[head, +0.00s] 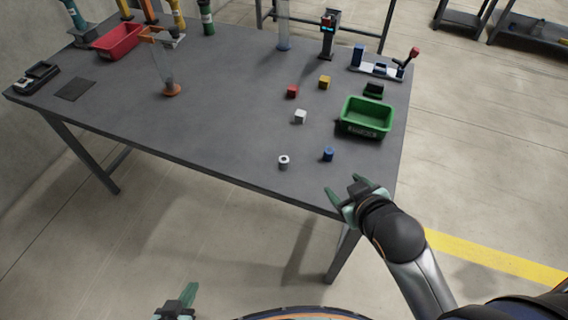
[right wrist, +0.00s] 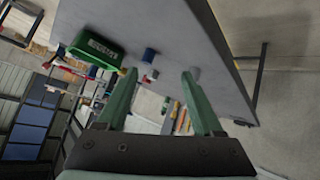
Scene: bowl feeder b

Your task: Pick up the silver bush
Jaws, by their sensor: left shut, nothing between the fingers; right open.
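The silver bush (head: 284,162) is a small light ring-shaped part with a dark hole, standing on the grey table (head: 225,135) near its front edge. My right gripper (head: 347,189) is open and empty beyond the table's front right corner, to the right of the silver bush and apart from it. In the right wrist view its two green fingers (right wrist: 160,78) are spread, with small parts showing beyond them; which one is the silver bush is hard to tell. My left gripper (head: 178,297) is shut and empty, low at the bottom edge, well away from the table.
A blue bush (head: 328,154) stands right of the silver one. White (head: 300,117), red (head: 292,91) and yellow (head: 324,82) cubes lie behind. A green bin (head: 366,130) stands near the right edge, a red bin (head: 117,43) at the back left.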

